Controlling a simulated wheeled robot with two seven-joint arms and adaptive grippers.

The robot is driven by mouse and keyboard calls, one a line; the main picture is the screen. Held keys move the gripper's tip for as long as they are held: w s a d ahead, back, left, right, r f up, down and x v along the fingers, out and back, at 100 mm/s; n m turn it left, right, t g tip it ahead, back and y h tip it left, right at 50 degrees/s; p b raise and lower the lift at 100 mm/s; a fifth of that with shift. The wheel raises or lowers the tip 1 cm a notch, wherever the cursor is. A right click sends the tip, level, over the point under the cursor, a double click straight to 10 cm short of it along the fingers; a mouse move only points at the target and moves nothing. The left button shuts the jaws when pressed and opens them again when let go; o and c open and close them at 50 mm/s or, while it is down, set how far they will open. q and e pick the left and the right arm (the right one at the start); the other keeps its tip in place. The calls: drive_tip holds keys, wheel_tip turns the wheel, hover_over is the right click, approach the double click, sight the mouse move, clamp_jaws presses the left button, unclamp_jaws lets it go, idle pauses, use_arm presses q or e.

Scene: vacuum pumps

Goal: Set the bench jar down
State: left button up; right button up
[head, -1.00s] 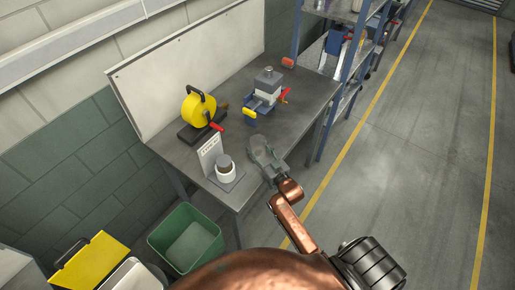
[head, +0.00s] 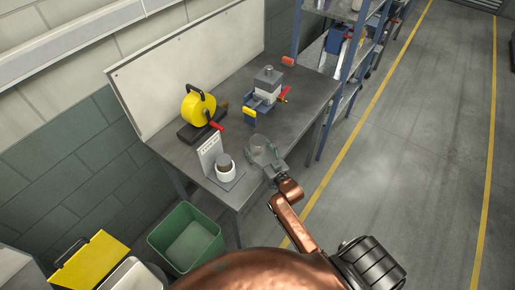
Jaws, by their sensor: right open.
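A clear, greyish jar (head: 258,144) is at the front edge of the grey workbench (head: 180,151), near its middle. It seems to stand on the bench top, though contact at its base is hard to see. My right gripper (head: 262,153) is open, with its fingers spread around the near part of the jar. A white cup-like jar with a brown top (head: 225,171) stands to the left on a small grey base, in front of an upright white label card (head: 209,153). My left gripper is not in view.
A yellow round device (head: 199,110) on a dark base and a blue-grey vice-like fixture (head: 266,93) with red and yellow handles stand farther back. A green bin (head: 187,238) is on the floor at left. Blue shelving (head: 341,80) is beyond the bench.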

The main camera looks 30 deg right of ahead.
drive_tip(key=s, duration=1.2)
drive_tip(key=shift+a, duration=0.1)
clamp_jaws()
idle(0.7)
idle(1.2)
